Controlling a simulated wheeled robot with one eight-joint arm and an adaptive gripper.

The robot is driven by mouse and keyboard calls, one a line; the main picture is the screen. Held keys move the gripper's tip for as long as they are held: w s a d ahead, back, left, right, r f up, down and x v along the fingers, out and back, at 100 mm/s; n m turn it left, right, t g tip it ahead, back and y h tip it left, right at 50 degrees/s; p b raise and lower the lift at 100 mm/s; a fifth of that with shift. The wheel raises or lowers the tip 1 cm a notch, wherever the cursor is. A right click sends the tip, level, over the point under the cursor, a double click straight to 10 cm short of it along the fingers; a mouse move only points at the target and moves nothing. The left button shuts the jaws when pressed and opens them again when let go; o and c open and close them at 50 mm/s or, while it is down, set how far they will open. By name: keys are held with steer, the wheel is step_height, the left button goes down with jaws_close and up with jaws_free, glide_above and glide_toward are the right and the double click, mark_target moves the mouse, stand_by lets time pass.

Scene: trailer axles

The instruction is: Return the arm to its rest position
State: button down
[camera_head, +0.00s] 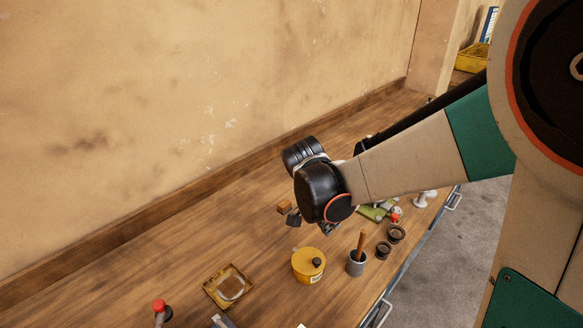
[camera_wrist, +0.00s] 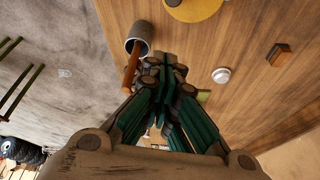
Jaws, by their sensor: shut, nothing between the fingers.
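My gripper (camera_wrist: 163,68) shows in the wrist view with its green-sided fingers drawn together, shut and empty. It points over the wooden bench. In the head view my arm reaches in from the right, and its dark wrist hangs above the bench; the fingers are mostly hidden behind the wrist there. In the wrist view a grey cup (camera_wrist: 139,32) with a wooden handle stands just beyond the fingers to the left. The cup also shows in the head view (camera_head: 356,268), below and right of the wrist.
On the wooden bench (camera_head: 130,265) are a yellow round pot (camera_head: 308,266), a yellow square tray (camera_head: 229,287), a red-topped item (camera_head: 158,306), small dark cups (camera_head: 396,234) and a wooden block (camera_wrist: 278,55). A wall stands behind. The bench's left part is mostly bare.

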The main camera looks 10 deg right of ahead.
steer(key=s+r+n+t+y+b, duration=0.1)
steer(key=s+n+t+y+b, duration=0.1)
steer(key=s+n, duration=0.5)
steer(key=s+r+n+t+y+b, duration=0.2)
steer(key=s+n+b, duration=0.3)
steer(key=s, duration=0.3)
steer(key=shift+s+a+r+n+t, duration=0.2)
steer(key=shift+s+a+n+t, duration=0.2)
steer(key=shift+n+t, duration=0.4)
